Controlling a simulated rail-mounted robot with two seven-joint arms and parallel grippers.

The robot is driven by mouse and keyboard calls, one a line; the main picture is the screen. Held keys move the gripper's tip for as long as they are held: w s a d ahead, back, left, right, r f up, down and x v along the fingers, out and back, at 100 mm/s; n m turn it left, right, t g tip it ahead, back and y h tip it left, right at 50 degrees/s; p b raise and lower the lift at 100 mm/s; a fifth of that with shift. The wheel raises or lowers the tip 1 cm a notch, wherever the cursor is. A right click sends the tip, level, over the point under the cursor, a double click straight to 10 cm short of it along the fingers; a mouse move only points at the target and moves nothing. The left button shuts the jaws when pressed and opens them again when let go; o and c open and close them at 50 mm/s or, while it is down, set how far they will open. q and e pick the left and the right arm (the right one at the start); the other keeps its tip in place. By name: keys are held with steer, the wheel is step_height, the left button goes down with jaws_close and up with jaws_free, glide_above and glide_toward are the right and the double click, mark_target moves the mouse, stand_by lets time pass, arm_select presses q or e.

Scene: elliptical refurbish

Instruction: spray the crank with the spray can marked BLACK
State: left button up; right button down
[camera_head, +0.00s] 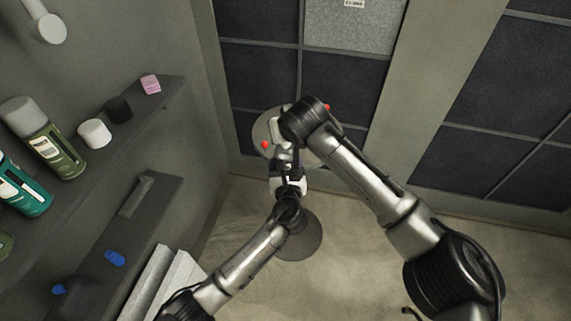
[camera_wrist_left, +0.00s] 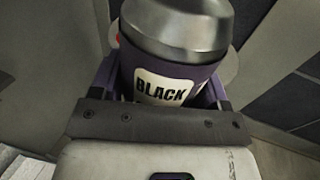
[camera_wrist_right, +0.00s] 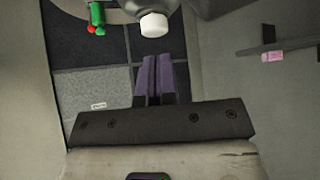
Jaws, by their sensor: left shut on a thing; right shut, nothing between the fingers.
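The spray can marked BLACK (camera_wrist_left: 178,72) shows in the left wrist view, with a silver top, a dark body and a white label. My left gripper (camera_head: 286,160) is shut around it, in front of the round disc (camera_head: 262,132) in the head view. My right gripper (camera_wrist_right: 155,78) is shut and empty in the right wrist view, with its purple fingers together. A white round-ended piece (camera_wrist_right: 154,25) and a red and green piece (camera_wrist_right: 97,18) are beyond its fingers, near the disc. I cannot make out the crank for certain; my right arm covers part of the disc.
A shelf at the left bears a green can (camera_head: 48,146), a teal can (camera_head: 20,185), a white cap (camera_head: 94,133), a black cap (camera_head: 118,109) and a pink block (camera_head: 151,84). A lower shelf (camera_head: 150,200) is below. The disc's round base (camera_head: 300,243) is on the floor.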

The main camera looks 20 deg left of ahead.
steer(key=shift+f, duration=0.35)
stand_by(0.6)
steer(key=shift+f, duration=0.6)
arm_select(q)
steer(key=shift+r, duration=0.1)
arm_select(e)
steer(key=shift+f, duration=0.15)
arm_select(q)
steer(key=shift+r, duration=0.1)
arm_select(e)
steer(key=shift+r, duration=2.55)
steer(key=v, duration=1.2)
arm_select(q)
steer(key=shift+d, duration=0.1)
arm_select(e)
steer(key=shift+w, duration=0.1)
